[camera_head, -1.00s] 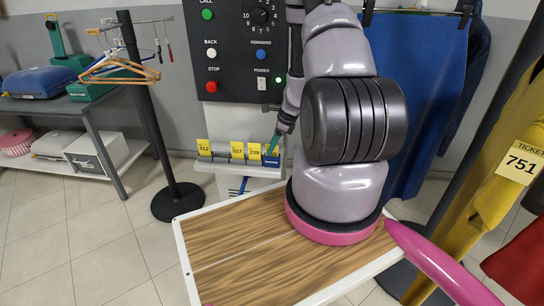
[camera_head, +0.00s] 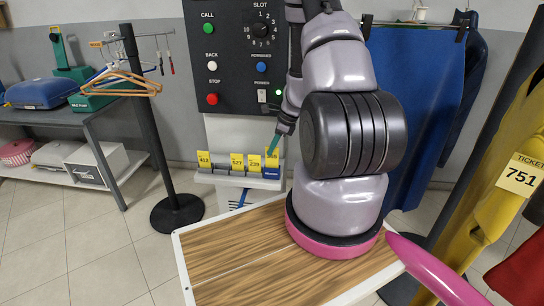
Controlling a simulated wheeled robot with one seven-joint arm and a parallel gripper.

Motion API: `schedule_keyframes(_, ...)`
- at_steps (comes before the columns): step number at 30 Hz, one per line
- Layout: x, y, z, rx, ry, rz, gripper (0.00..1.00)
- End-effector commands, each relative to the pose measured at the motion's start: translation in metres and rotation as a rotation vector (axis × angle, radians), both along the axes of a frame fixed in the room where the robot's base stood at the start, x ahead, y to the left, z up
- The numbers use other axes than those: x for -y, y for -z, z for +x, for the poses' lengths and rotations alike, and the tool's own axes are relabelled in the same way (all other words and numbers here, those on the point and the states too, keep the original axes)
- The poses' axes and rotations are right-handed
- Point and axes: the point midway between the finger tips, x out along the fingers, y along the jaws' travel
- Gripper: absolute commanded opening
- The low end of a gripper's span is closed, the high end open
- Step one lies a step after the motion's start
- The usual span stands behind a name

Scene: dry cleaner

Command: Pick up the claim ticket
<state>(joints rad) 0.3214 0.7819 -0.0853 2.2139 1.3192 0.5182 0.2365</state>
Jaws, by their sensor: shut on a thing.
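Yellow claim tickets stand in a small grey rack (camera_head: 222,172) on a white ledge below the control panel. Three show numbers: a left ticket (camera_head: 204,159) that looks like 412, the 527 ticket (camera_head: 237,162) and the 239 ticket (camera_head: 254,162). My gripper (camera_head: 272,149), with teal fingers, points down at the rack's right end. It is shut on a yellow ticket (camera_head: 271,161) there. The fingers and wrist partly cover this ticket, and its number is not readable. I cannot tell whether its lower edge is clear of the rack.
A black stand (camera_head: 177,208) with orange hangers is left of the ledge. A blue garment (camera_head: 415,110) hangs behind my arm. A yellow garment (camera_head: 490,200) tagged 751 hangs at right. Floor is open at left.

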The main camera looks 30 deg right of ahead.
Motion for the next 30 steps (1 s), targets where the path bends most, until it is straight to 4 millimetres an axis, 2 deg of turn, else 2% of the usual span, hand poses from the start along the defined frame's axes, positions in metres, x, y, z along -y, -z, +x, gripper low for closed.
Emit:
schedule_keyframes(9,0.0,-0.078,0.001,0.006,-0.004,-0.003,0.0)
schedule_keyframes(15,0.0,-0.118,0.0,0.004,-0.002,-0.001,0.0)
schedule_keyframes(21,0.0,-0.136,0.0,0.0,-0.001,-0.001,0.0)
schedule_keyframes(30,0.0,-0.138,0.0,-0.001,0.0,0.0,0.0)
